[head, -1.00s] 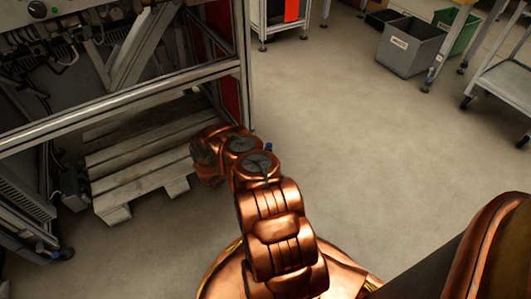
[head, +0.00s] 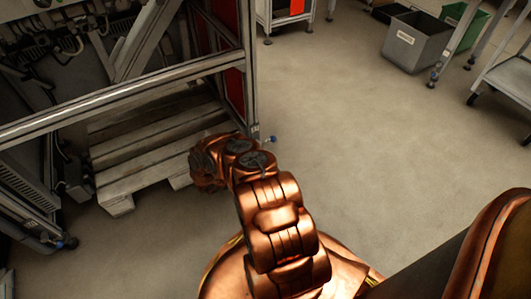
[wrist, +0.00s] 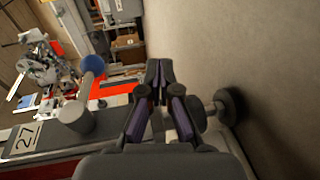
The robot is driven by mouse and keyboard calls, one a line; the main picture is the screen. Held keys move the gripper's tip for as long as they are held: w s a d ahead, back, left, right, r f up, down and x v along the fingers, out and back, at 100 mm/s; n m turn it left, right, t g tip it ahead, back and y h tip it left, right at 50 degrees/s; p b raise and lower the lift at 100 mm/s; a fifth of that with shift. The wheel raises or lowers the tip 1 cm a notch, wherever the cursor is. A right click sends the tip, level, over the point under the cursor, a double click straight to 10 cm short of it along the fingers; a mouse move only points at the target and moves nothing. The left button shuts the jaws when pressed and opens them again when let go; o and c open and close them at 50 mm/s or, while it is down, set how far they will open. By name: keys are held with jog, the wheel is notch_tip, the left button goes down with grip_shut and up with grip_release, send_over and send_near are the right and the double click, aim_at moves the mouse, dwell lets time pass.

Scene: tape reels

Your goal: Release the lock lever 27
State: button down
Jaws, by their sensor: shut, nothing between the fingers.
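The lock lever is a grey rod with a blue ball knob (wrist: 93,65), rising from a grey round hub (wrist: 76,118) in the wrist view. A white label with "27" (wrist: 24,140) sits on the metal profile beside the hub. In the head view the blue knob (head: 272,139) shows small at the lower end of the frame post, just beyond my arm. My gripper (wrist: 160,68) is shut and empty, to the right of the knob in the wrist view and apart from it. In the head view my arm hides its fingers.
The metal machine frame (head: 150,97) stands at the left, with a wooden pallet (head: 150,150) under it. A caster or foot (wrist: 230,105) is right of my fingers in the wrist view. Open floor (head: 370,150) lies to the right; a grey bin (head: 416,42) stands at the back.

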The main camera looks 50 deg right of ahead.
jog(key=a+f+b, duration=0.1)
jog(key=f, duration=0.1)
jog(key=a+f+b, duration=0.1)
jog(key=a+f, duration=0.1)
jog(key=shift+w+a+f+b, duration=0.1)
jog(key=shift+w+a+b, duration=0.1)
jog(key=shift+b, duration=0.2)
jog(key=shift+a+f+b, duration=0.4)
jog(key=shift+a+f, duration=0.1)
jog(key=shift+a, duration=0.05)
